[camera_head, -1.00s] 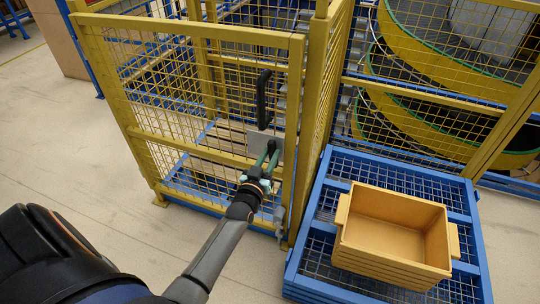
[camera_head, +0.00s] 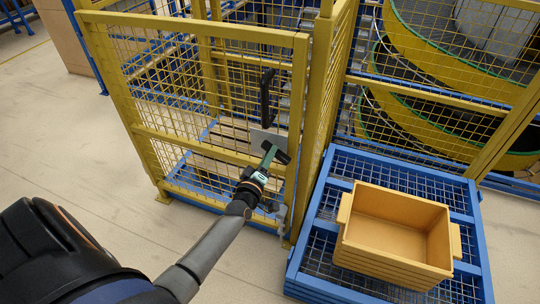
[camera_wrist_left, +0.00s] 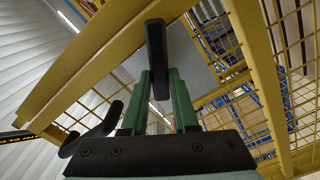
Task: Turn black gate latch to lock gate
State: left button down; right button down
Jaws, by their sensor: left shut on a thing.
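The black gate latch (camera_head: 282,157) is a short bar on a grey plate (camera_head: 258,138) at the right side of the yellow mesh gate (camera_head: 205,150). In the head view it lies slanted, down to the right. My left gripper (camera_head: 269,155) reaches it from below with green fingers shut on it. In the left wrist view the latch (camera_wrist_left: 156,45) stands between the two green fingertips (camera_wrist_left: 160,78). The fingers partly hide it. A tall black handle (camera_head: 265,98) is fixed to the gate above the plate. My right gripper is not in view.
A yellow post (camera_head: 313,120) stands right of the gate. A blue mesh-topped platform (camera_head: 310,250) carries a stack of yellow crates (camera_head: 395,235) at the right. Yellow curved conveyor tiers (camera_head: 440,120) are behind the fence. The floor (camera_head: 60,150) on the left is clear.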

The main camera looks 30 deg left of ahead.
pick_arm(q)
jog(key=shift+f+n+b, duration=0.25)
jog(key=shift+n+b, duration=0.2)
jog(key=shift+n, duration=1.1)
jog(key=shift+f+n+b, duration=0.2)
jog(key=shift+n+b, duration=0.25)
jog(key=shift+n, duration=1.1)
jog(key=c, duration=0.7)
grip_release()
jog(key=shift+a, duration=0.1)
jog(key=shift+s, duration=0.1)
